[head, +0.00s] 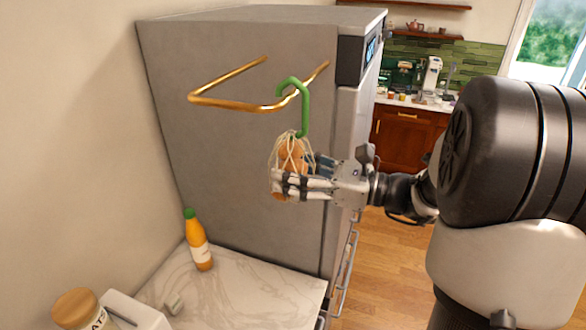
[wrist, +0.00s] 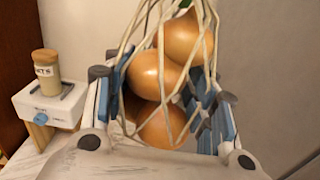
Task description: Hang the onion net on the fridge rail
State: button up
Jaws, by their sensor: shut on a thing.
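The onion net (head: 293,156) is a pale string net holding onions, with a green hook (head: 305,106) at its top. My gripper (head: 290,185) is shut around the net's body. The onions also show between the fingers in the wrist view (wrist: 160,78). The brass fridge rail (head: 235,106) juts from the side of the grey fridge (head: 240,170). The hook's curved top overlaps the rail's right part in the head view. Whether the hook bears on the rail or is only in front of it, I cannot tell. The lower net is partly hidden by my fingers.
A marble counter (head: 235,295) lies below, with an orange bottle (head: 198,240) against the fridge. A jar (head: 78,308) with a wooden lid stands on a white appliance (head: 135,312) at lower left. A wooden floor is open at right.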

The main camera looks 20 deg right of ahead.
dwell(0.3)
jog(key=o, duration=1.7)
jog(key=shift+f, duration=0.1)
jog(key=shift+s+d, duration=0.1)
